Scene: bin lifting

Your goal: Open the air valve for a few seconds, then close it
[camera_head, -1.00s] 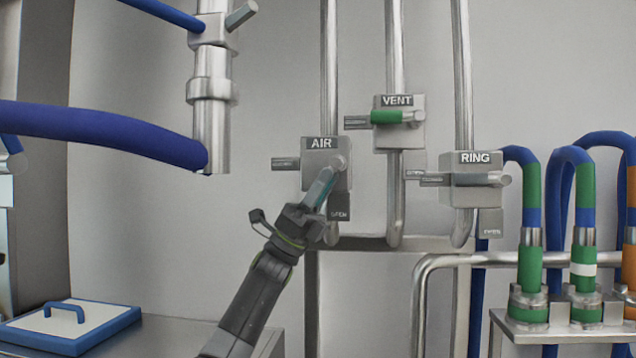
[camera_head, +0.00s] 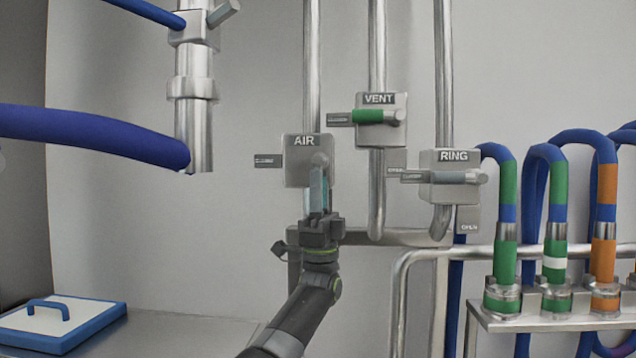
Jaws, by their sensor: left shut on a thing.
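The air valve (camera_head: 298,165) is a grey block labelled AIR on a vertical steel pipe in the middle of the head view. Its light blue-grey handle (camera_head: 319,185) hangs straight down from the pivot at the block's right side. A CLOSED tag sticks out to the left of the block; a tag below the block is hidden by my gripper. My left gripper (camera_head: 320,214) is right below the block, shut on the lower end of the handle. My right gripper is not in view.
The vent valve (camera_head: 391,131), with a green handle pointing left, is up and right of the air valve. The ring valve (camera_head: 452,190) is further right. Hoses (camera_head: 505,180) stand on a rack at right. A blue hose (camera_head: 95,138) and a blue-edged lidded box (camera_head: 50,338) are at left.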

